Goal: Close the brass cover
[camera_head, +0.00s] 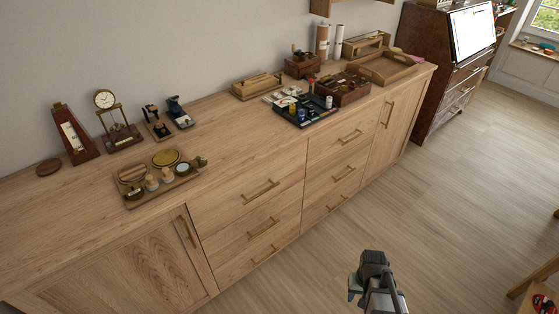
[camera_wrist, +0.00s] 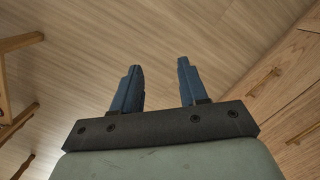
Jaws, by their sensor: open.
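A round brass-coloured disc (camera_head: 166,157) shows at the back of a small wooden tray (camera_head: 190,176) on the left part of the sideboard top. It looks like the brass cover, but it is too small to tell how it is hinged or how far open it stands. My gripper (camera_wrist: 160,68) is open, with nothing between its two blue fingers in the wrist view. In the head view my arm's end (camera_head: 372,275) is low at the bottom right, over the floor in front of the sideboard, far from the tray.
The tray also holds a striped round piece (camera_head: 131,172) and several small knobbed items. A metronome (camera_head: 73,135), a small clock (camera_head: 104,99) and two dark devices stand behind it. A dark tray (camera_head: 305,110) and boxes stand farther right. The sideboard top (camera_head: 235,150) between is clear.

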